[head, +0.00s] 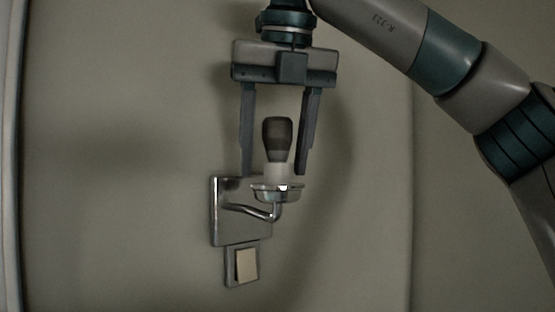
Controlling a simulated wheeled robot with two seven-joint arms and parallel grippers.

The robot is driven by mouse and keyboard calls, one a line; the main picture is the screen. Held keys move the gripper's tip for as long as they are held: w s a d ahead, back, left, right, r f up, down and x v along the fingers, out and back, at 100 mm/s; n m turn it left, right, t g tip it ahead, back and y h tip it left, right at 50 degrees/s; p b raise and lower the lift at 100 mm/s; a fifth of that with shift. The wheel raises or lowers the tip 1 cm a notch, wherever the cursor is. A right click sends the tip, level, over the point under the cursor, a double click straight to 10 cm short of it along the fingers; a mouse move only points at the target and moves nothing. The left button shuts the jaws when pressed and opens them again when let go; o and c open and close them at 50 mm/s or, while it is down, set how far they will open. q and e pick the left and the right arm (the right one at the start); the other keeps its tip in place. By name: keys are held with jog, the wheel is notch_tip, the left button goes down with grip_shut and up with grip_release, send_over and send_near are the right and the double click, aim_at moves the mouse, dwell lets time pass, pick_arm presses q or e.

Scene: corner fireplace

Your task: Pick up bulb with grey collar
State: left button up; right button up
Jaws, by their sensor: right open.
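The bulb (277,134) is dark and stands upright in a pale sleeve (278,173) on a chrome wall lamp (228,195). Gaps show between the fingers and the bulb in this view. The fingertips are level with the sleeve, just above the lamp's round dish (277,190). My left gripper is not in view.
A small plate with a beige switch (246,265) sits on the wall directly below the lamp. The plain wall (120,160) is bare on both sides. A vertical edge (12,150) runs along the far left.

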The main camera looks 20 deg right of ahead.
aim_at(275, 123)
jog(key=shift+c, duration=0.7)
jog(key=c, duration=0.9)
jog(key=shift+r, duration=0.15)
jog(key=shift+w+r, duration=0.1)
jog(key=shift+r, duration=0.3)
notch_tip(275, 123, up, 3)
jog(key=shift+b, duration=0.3)
jog(key=s+d+r, duration=0.7)
jog(key=d, duration=0.2)
jog(key=shift+s, duration=0.4)
